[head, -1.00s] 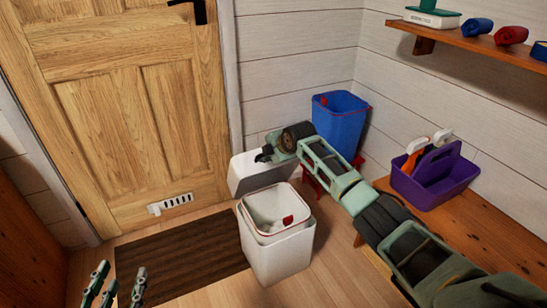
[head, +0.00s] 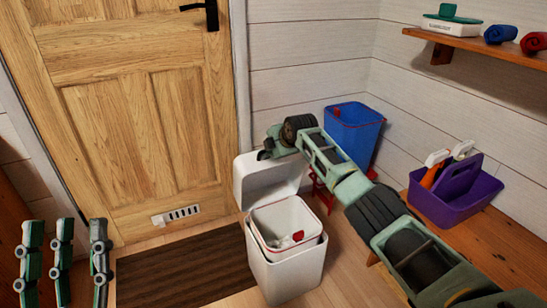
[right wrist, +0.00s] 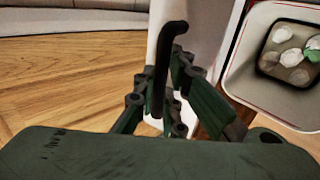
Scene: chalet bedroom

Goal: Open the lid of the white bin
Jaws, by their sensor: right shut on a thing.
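The white bin (head: 290,275) stands on the floor with its lid (head: 270,178) open, swung up at the back on the door side. Its red-edged inner bucket (head: 285,222) shows, with a red piece at the rim. My right gripper (head: 270,150) is at the lid's top edge. In the right wrist view my right gripper (right wrist: 172,95) is shut around the black handle (right wrist: 165,60) beside the white lid (right wrist: 200,30); the bin's inside (right wrist: 290,55) holds crumpled pale pieces. My left gripper (head: 62,255) is empty, its fingers spread, at the lower left.
A blue bin (head: 353,130) stands behind, by the wall. A purple caddy (head: 455,205) sits on a wooden bench (head: 505,240) at the right. A wooden shelf (head: 465,42) is above. A dark mat (head: 185,272) lies before the wooden door (head: 120,110).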

